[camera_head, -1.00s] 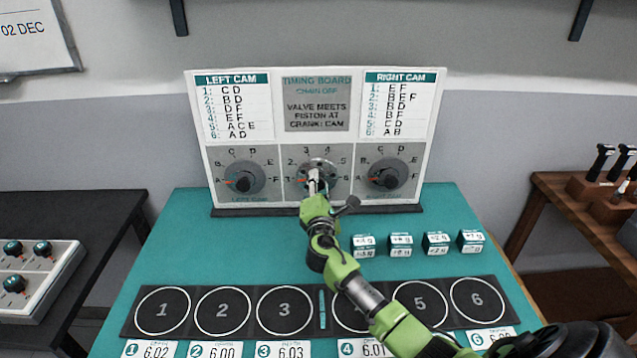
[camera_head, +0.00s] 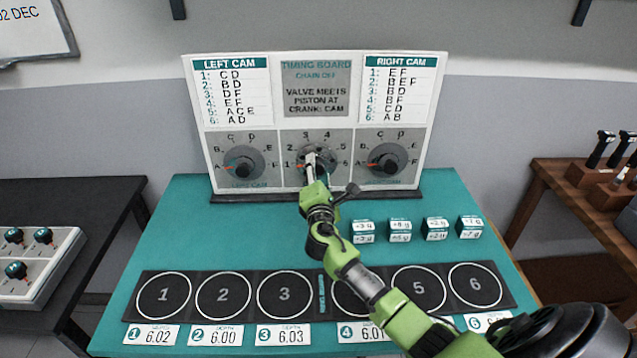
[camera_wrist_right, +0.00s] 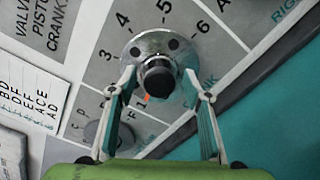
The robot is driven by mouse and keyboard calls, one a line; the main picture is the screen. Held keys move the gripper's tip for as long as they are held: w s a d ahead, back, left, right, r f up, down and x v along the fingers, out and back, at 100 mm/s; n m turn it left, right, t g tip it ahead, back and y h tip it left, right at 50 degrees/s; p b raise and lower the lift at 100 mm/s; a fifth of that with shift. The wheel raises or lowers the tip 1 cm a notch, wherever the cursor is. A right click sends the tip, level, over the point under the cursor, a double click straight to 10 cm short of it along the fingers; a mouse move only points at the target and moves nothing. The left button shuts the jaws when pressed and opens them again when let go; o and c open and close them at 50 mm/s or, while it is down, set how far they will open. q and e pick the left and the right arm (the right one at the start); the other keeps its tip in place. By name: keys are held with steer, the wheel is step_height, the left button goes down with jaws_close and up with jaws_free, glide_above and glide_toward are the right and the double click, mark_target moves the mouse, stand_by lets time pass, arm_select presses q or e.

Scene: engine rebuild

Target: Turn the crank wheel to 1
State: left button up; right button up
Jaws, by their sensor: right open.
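The crank wheel (camera_head: 325,154) is a shiny metal disc in the middle panel of the upright timing board (camera_head: 272,110). In the right wrist view the wheel (camera_wrist_right: 183,46) has dark holes and a black central knob (camera_wrist_right: 158,78). A red-orange mark at its edge lies beside the numeral 1. My right gripper (camera_head: 311,160) covers part of the wheel in the head view. In the wrist view this gripper (camera_wrist_right: 160,82) is open, its two fingers on either side of the black knob with gaps visible. I cannot tell any contact. My left gripper is not in view.
The left cam dial (camera_head: 243,165) and right cam dial (camera_head: 384,163) flank the wheel closely. Several small labelled blocks (camera_head: 400,231) stand on the teal table right of my arm. A dark mat (camera_head: 193,317) with numbered circles lies in front. The table's left part is clear.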

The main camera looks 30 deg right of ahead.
steer(key=v, duration=1.1)
steer(key=shift+s, duration=0.2)
